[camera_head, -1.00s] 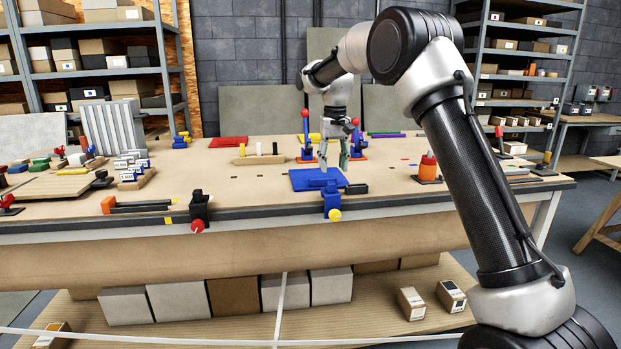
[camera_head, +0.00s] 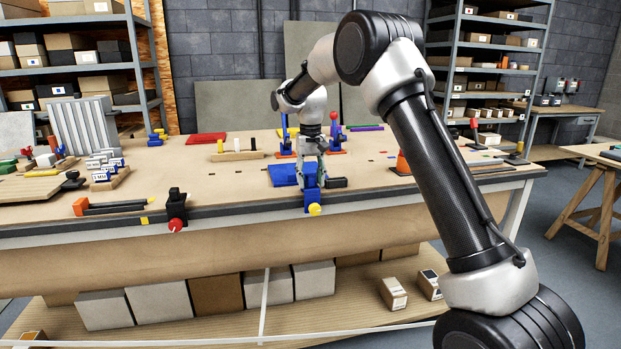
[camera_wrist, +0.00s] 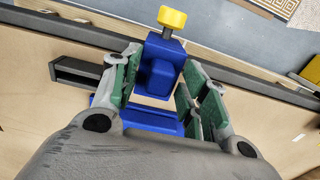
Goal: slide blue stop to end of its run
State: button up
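The blue stop (camera_head: 312,203) is a blue block with a yellow knob (camera_head: 315,210), on the rail along the bench's front edge. In the wrist view the stop (camera_wrist: 160,65) stands between my two green-padded fingers, with its knob (camera_wrist: 172,19) toward the top. My gripper (camera_wrist: 160,85) is open around it, with a visible gap at the left finger; contact at the right finger is hard to tell.
A black block (camera_wrist: 75,72) lies close beside the left finger in the wrist view. A blue plate (camera_head: 283,174) lies behind the rail. A black stop with a red knob (camera_head: 176,210) sits farther left on the rail. Bare rail lies between both stops.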

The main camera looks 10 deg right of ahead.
grip_shut()
jog(key=a, duration=1.7)
jog(key=shift+a, duration=0.1)
jog(key=shift+o, duration=0.6)
grip_release()
jog(key=shift+a, duration=0.15)
jog(key=shift+r, duration=0.15)
jog(key=shift+r, duration=0.35)
notch_tip(320, 180, up, 11)
